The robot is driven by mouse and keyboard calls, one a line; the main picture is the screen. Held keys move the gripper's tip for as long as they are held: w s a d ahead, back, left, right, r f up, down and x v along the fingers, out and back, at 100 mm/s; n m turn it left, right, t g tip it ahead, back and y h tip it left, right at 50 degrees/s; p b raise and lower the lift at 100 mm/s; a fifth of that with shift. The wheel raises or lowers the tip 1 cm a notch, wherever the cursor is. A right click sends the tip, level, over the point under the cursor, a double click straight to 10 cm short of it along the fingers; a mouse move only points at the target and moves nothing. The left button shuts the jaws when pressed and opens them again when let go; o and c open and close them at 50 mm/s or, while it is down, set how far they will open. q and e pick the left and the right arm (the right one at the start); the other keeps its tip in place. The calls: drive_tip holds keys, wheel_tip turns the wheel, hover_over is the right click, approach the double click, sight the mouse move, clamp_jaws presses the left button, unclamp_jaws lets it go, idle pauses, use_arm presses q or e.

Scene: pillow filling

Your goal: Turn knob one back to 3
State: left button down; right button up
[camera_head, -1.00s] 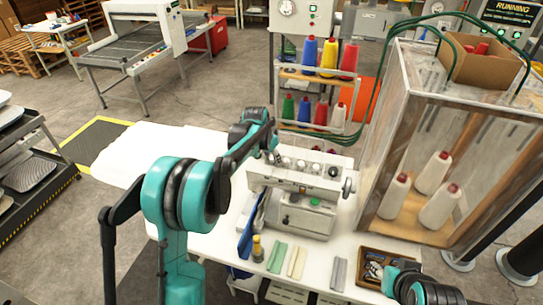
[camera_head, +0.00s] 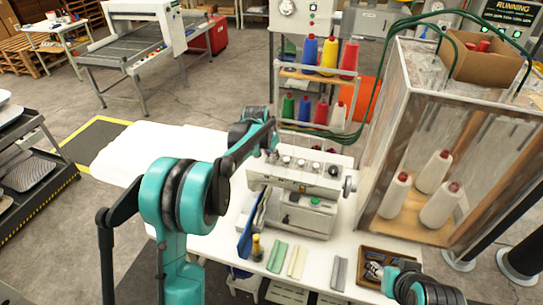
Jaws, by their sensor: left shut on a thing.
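The white sewing machine (camera_head: 305,208) stands on the white table, with a row of knobs along its top. Three of these knobs, one of them here (camera_head: 301,163), show to the right of my left gripper. My left arm comes in from the left, and my left gripper (camera_head: 272,153) reaches down at the left end of the row. It is shut on the leftmost knob, which its fingers mostly hide. The dial numbers are too small to read.
A handwheel (camera_head: 349,186) sticks out at the machine's right end. In front lie a small bottle (camera_head: 257,247), green and pale strips, and a parts tray (camera_head: 373,256). A clear-walled cabinet (camera_head: 385,150) stands close on the right. A thread rack (camera_head: 318,100) stands behind.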

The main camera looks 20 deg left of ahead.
use_arm(q)
drive_tip(key=n+b, duration=0.1)
drive_tip(key=n, duration=0.4)
drive_tip(key=shift+n+b, duration=0.3)
drive_tip(key=shift+b, duration=0.05)
drive_tip(key=n+b, duration=0.1)
drive_tip(key=n, duration=0.4)
drive_tip(key=shift+y, duration=0.4)
drive_tip(key=n, duration=0.6)
drive_tip(key=shift+d+y+b, duration=0.1)
drive_tip(key=shift+y+b, duration=0.2)
drive_tip(key=shift+b, duration=0.05)
drive_tip(key=n, duration=0.5)
drive_tip(key=shift+n, duration=0.3)
drive_tip(key=c, duration=1.4)
unclamp_jaws()
drive_tip(key=shift+o, duration=0.2)
drive_tip(key=shift+r, duration=0.1)
